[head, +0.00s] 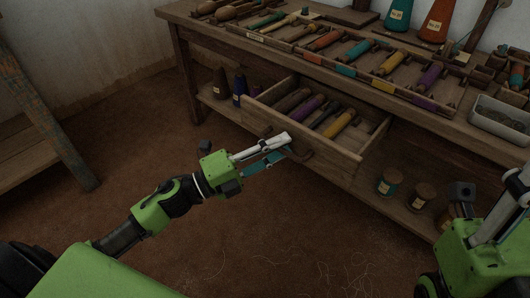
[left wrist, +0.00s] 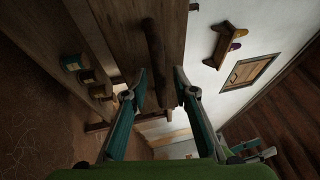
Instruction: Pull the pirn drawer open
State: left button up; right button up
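The pirn drawer (head: 315,150) is wooden and stands out from under the bench top, with several coloured pirns (head: 340,124) lying inside. Its dark bar handle (head: 302,155) is on the front panel. My left gripper (head: 287,146) is at the middle of the handle and covers part of it. In the left wrist view, the left gripper (left wrist: 161,90) has its fingers spread, with the handle (left wrist: 154,50) running between the fingertips and a gap visible. Contact cannot be told. My right arm is at the lower right; its fingertips are not clear.
The wooden bench (head: 178,20) carries a long rack of pirns (head: 350,50), thread cones (head: 437,20) and a pale metal tray (head: 500,118). Small jars (head: 421,195) stand on the lower shelf right of the drawer.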

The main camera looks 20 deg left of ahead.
pick_arm(q)
jog(key=v, duration=1.1)
jog(key=shift+s+a, duration=0.2)
jog(key=shift+s, duration=0.1)
